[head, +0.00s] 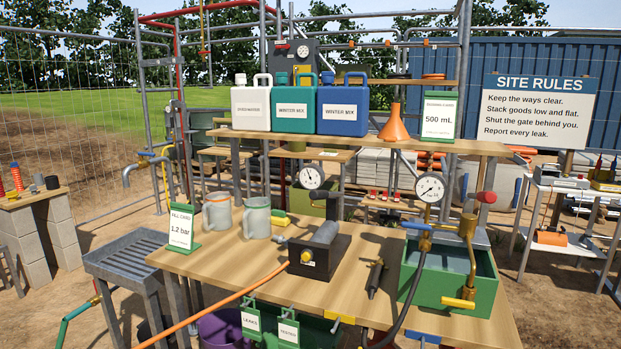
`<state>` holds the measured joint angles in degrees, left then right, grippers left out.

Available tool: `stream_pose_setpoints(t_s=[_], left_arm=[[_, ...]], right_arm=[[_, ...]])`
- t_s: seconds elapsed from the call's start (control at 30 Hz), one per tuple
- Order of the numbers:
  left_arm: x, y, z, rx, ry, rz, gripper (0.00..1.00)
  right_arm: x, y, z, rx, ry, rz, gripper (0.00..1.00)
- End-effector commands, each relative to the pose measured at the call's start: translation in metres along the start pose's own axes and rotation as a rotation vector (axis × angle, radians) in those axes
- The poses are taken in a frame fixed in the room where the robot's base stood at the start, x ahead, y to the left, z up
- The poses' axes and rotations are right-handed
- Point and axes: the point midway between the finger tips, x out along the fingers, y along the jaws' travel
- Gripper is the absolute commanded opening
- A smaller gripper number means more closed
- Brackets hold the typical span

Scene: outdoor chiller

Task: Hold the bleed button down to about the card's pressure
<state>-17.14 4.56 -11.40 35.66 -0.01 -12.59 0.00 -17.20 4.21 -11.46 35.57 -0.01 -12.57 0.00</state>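A green-framed card (180,230) stands at the left of the wooden table (220,262) and reads 1.2 bar. A dark box (322,262) with a grey cylinder on top sits mid-table. A small round yellow button (306,256) is on its front; it looks like the bleed button, but I cannot tell whether it is pressed. A white dial gauge (311,176) rises behind the box. A second gauge (430,187) stands above a green tank (480,290) at the right. Both dials are too small to read. Neither of my grippers is in view.
An orange hose (225,308) runs from the box off the front edge. Two grey mugs (257,217) stand behind the card. A dark tool (375,280) with a brass top lies right of the box. A shelf behind holds jugs (295,108) and an orange funnel (394,125).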

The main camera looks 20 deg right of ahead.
Motion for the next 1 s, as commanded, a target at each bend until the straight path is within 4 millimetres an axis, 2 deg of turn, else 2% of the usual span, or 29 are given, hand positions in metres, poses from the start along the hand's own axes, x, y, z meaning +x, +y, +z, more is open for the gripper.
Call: stream_pose_setpoints(t_s=[0.03, 0.2, 1.0], left_arm=[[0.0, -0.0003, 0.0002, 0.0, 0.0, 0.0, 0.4], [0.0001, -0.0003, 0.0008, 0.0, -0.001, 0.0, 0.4], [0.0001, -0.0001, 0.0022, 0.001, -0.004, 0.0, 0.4]], right_arm=[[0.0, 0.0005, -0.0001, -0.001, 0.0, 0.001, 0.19], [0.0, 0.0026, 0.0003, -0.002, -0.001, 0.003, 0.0], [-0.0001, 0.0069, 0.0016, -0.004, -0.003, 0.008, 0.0]])
